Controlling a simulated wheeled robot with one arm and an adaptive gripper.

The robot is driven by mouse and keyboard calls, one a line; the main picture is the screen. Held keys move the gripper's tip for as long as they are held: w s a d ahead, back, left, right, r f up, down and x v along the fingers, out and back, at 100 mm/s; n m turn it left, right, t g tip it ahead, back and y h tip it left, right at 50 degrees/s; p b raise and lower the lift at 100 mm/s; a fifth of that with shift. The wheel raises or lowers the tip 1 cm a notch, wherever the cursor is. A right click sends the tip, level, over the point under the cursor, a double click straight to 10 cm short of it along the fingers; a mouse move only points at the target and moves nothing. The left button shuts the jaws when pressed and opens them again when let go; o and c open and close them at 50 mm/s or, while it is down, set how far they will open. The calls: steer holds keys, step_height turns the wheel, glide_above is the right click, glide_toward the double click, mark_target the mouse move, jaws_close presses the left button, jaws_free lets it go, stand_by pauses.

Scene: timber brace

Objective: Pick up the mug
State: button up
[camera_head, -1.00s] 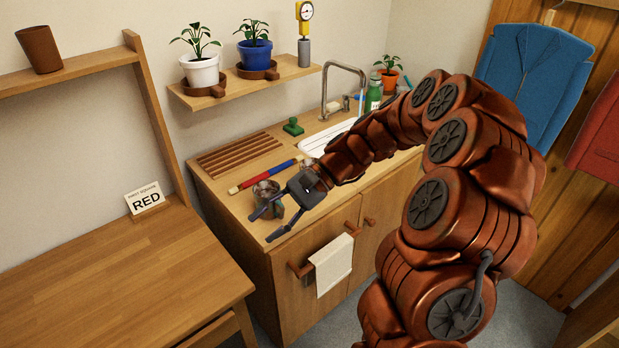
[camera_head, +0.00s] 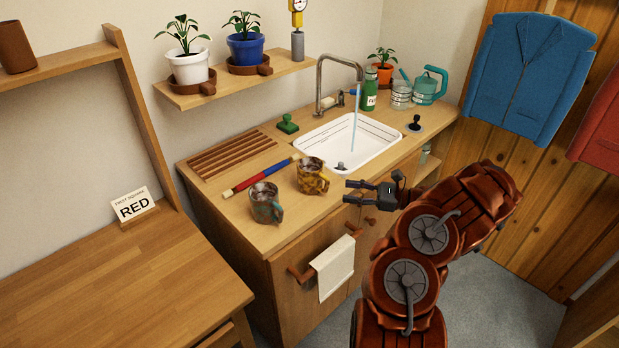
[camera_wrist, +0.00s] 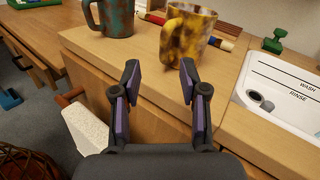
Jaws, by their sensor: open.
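Two mugs stand upright on the wooden counter. One is mottled yellow and brown (camera_head: 311,177); the other is teal and brown (camera_head: 264,203), nearer the counter's front left. My gripper (camera_head: 347,191) is open and empty, to the right of the yellow mug and near the counter's front edge, fingers pointing left. In the wrist view the yellow mug (camera_wrist: 190,40) is just beyond and right of the middle between my fingertips (camera_wrist: 159,68), not touching them. Its handle faces left there. The teal mug (camera_wrist: 115,15) is at the top left, partly cut off.
A red and blue rod (camera_head: 258,177) lies behind the mugs. A white sink (camera_head: 370,146) with running water is to the right. A green stamp-like object (camera_head: 287,124) and a slatted drainer (camera_head: 230,155) sit at the back. A towel (camera_head: 335,268) hangs on the counter front.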

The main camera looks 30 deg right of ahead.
mark_target(315, 180)
steer(key=shift+w+a+f+m+p, duration=0.15)
steer(key=shift+w+a+p, duration=0.15)
steer(key=shift+w+a, duration=0.25)
steer(key=shift+w+a+f+m+p, duration=0.15)
steer(key=shift+w+a+p, duration=0.15)
steer(key=shift+w, duration=0.45)
steer(key=shift+p+x, duration=0.4)
steer(key=shift+x, duration=1.6)
steer(key=shift+r, duration=0.1)
steer(key=shift+c, duration=0.4)
jaws_close()
